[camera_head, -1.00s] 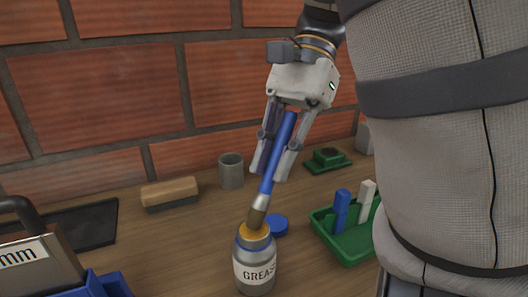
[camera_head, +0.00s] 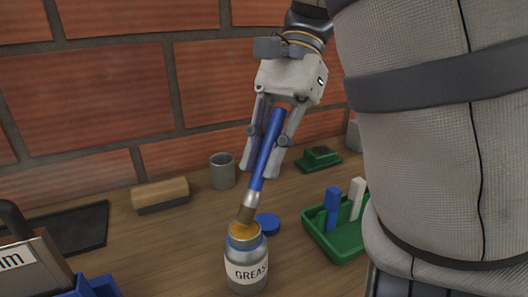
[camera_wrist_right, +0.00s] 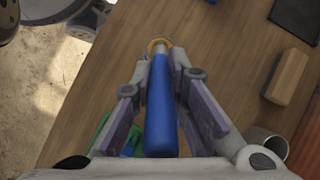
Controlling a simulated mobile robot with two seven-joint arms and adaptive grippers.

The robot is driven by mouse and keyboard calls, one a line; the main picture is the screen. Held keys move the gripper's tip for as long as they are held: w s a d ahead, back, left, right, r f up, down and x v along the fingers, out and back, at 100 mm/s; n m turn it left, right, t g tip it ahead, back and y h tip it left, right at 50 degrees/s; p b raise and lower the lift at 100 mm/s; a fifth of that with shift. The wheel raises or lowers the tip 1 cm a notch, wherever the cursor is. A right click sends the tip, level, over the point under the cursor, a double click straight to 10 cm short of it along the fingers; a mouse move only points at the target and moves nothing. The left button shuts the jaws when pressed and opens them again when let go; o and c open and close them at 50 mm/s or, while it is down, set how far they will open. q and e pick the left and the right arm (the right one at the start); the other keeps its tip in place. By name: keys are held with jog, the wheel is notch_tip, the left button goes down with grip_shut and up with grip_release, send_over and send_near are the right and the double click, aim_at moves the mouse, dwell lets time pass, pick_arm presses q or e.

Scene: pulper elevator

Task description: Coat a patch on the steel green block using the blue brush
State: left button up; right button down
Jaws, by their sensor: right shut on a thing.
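My right gripper (camera_head: 260,168) is shut on the blue brush (camera_head: 267,150), which slants down to the left with its bristles at the mouth of the open grease jar (camera_head: 247,272). Yellow-brown grease shows at the jar's mouth. In the right wrist view the blue handle (camera_wrist_right: 160,110) runs between the fingers toward the jar rim (camera_wrist_right: 158,44). A low green block-like piece (camera_head: 318,158) lies on the bench near the wall; I cannot tell for sure that it is the steel block. My left gripper is out of view.
A blue lid (camera_head: 267,224) lies behind the jar. A green tray (camera_head: 345,247) with blue and white upright pieces stands to its right. A grey cup (camera_head: 222,172) and wooden-topped block (camera_head: 160,193) stand behind. A dark plate (camera_head: 70,228) lies left. A brick wall closes the back.

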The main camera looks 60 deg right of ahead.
aim_at(266, 145)
jog(key=shift+r, duration=3.3)
